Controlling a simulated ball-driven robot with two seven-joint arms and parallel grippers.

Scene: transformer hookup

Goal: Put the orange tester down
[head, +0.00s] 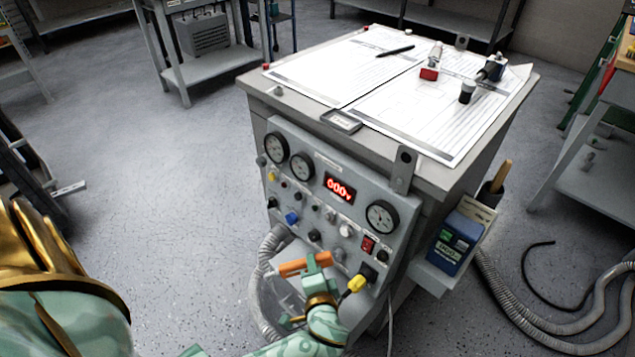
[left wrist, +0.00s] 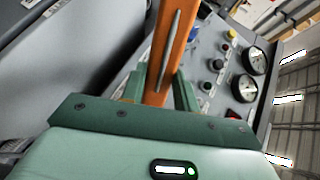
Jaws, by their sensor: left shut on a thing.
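The orange tester (head: 294,268) is a slim orange bar in front of the lower part of the grey panel. My left gripper (head: 314,263), green, is shut on it and holds it roughly level in the head view. In the left wrist view the tester (left wrist: 174,48) runs up from between the two fingers (left wrist: 160,92), with a grey metal strip along its face. Its far end is cut off by the top of that view. I cannot tell whether the tester touches anything besides the gripper. My right gripper is not in view.
The test bench panel (head: 325,170) carries dials, knobs, a red display (head: 339,187) and a yellow plug (head: 355,284). Papers, a pen (head: 395,51) and small parts lie on the bench top (head: 295,105). A blue meter (head: 455,243) sits in a side holder. A grey hose (head: 262,280) hangs close by.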

